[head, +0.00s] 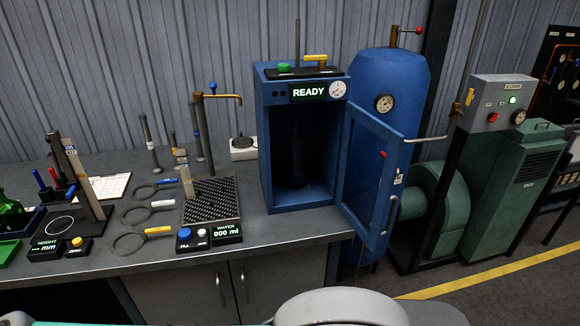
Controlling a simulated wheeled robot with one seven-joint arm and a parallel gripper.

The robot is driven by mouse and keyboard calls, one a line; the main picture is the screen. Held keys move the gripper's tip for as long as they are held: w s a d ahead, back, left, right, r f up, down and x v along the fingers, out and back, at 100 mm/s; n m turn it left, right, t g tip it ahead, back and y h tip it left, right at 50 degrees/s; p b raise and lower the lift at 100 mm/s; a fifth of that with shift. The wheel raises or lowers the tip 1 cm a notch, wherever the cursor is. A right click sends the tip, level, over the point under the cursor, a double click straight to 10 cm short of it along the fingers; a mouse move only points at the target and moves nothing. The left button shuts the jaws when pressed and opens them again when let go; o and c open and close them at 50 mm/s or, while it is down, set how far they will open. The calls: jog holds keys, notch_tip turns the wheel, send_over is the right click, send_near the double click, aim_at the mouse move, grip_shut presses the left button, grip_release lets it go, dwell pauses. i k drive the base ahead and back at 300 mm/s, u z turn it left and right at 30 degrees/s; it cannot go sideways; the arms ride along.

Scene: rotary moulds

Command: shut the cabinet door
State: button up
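The blue cabinet (264,150) stands on the workbench against the corrugated wall in the head view. Its display reads READY, beside a round gauge. The cabinet door (357,216) is a blue frame around a see-through panel. It stands wide open, hinged at the cabinet's right front edge and swung out toward the front right, past the bench's right end. A grey bar handle (391,213) is on the door's free edge. The cabinet's inside is dark, with a tall dark shape (296,158) in it that I cannot make out. My gripper is not in view.
A blue tank (407,75) stands close behind the door, and a green blower (450,215) is to the right. A drip tray (211,200), tap (222,97) and WATER box (227,232) are left of the cabinet. The bench top (290,232) before the cabinet is clear.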

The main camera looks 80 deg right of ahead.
aim_at(394, 140)
jog(key=u, duration=0.4)
jog(key=k, duration=2.2)
jog(key=z, duration=1.65)
